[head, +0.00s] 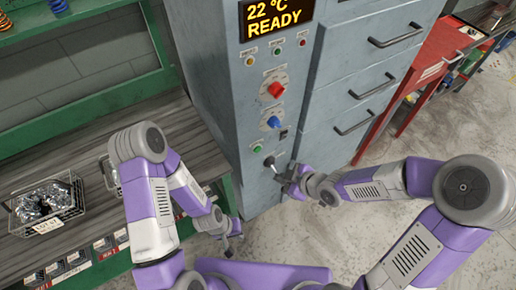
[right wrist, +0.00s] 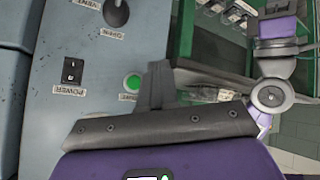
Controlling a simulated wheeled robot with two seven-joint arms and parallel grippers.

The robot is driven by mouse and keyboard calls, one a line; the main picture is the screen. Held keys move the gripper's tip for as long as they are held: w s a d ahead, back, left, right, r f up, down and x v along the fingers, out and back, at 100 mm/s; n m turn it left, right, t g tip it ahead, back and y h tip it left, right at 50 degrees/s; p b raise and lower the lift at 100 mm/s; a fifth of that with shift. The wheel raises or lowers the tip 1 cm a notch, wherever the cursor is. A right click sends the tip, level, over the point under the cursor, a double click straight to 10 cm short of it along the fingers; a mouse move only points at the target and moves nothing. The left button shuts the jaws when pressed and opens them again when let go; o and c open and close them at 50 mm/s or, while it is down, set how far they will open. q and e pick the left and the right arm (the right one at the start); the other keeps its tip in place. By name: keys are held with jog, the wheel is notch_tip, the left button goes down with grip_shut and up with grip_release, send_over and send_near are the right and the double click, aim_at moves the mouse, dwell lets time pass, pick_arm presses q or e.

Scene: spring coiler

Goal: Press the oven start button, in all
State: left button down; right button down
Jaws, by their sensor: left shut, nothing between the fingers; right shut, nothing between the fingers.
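The oven's grey control panel (head: 245,110) stands in the middle of the head view, its display (head: 275,20) reading "22 °C READY". The green button (head: 257,148) is low on the panel, left of a black power switch (head: 283,133). It also shows in the right wrist view (right wrist: 133,82), with an upside-down label partly visible beside it. My right gripper (head: 288,182) is shut and empty, below and right of the button in the head view. In the wrist view its fingers (right wrist: 155,86) appear just right of the button; contact cannot be told. My left gripper (head: 230,238) is shut and empty, low in front.
A black vent knob (head: 270,161) sits just below the button, close to my right gripper. A red knob (head: 276,90) and a blue knob (head: 273,122) are higher up.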

aim_at(258, 150)
jog(key=w+a, duration=0.5)
jog(key=w, duration=0.2)
jog(key=shift+b, duration=0.45)
jog(key=shift+w+a, duration=0.15)
jog(key=shift+a, duration=0.05)
dwell(1.8)
jog(key=shift+w+a, duration=0.15)
jog(key=shift+w, duration=0.1)
jog(key=shift+w+a, duration=0.2)
jog(key=shift+w, duration=0.1)
dwell(0.9)
jog(key=shift+s, duration=0.1)
jog(key=shift+s+d, duration=0.45)
jog(key=shift+s, duration=0.1)
